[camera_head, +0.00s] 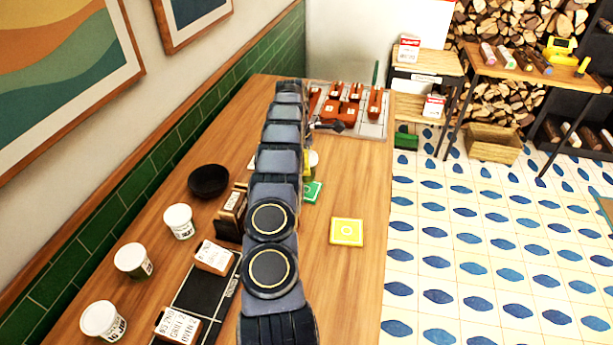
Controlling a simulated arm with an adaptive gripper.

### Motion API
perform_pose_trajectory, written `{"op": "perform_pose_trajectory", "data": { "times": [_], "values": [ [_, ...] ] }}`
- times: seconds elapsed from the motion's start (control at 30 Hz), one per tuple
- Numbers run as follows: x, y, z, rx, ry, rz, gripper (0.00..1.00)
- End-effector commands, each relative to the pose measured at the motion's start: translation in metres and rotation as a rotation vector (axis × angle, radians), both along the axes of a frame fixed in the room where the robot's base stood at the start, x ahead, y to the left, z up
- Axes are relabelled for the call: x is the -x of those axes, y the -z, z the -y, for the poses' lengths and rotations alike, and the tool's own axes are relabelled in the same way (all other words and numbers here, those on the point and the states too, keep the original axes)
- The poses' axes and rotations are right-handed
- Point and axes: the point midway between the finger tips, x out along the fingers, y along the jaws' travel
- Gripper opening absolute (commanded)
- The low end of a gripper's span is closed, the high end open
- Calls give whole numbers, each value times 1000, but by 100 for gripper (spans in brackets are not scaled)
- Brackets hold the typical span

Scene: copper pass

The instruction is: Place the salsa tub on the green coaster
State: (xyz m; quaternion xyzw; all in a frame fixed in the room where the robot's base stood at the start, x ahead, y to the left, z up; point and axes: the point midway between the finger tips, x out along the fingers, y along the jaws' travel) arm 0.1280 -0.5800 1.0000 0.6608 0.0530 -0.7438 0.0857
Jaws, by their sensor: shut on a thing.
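The green coaster (312,191) lies on the wooden counter just right of my arm, which hides its left part. A tub with a white lid (314,158) and a yellowish side shows beyond the coaster, partly hidden by my arm. Its label cannot be read, but it appears to be the salsa tub in my grip. My gripper (328,126) is mostly hidden behind my arm; only a dark part shows near the tub. I cannot tell how high the tub is above the counter.
A yellow coaster (347,231) lies nearer, to the right. White-lidded tubs (179,221) (133,260) (103,320), a black bowl (208,181) and a black mat (205,300) with label blocks lie left of my arm. A tray (371,125) with reddish pieces is at the far end.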

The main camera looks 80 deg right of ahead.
Motion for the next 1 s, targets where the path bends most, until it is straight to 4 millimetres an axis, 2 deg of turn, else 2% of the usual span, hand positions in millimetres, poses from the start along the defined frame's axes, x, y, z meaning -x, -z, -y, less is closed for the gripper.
{"op": "perform_pose_trajectory", "data": {
  "times": [0.37,0.73,0.77,0.8,1.0],
  "values": [
    [0,46,0,1,1,-1,40],
    [0,51,1,4,1,1,40],
    [0,50,1,4,1,1,86],
    [0,50,1,4,1,1,100],
    [0,50,1,4,1,1,100]
  ]
}}
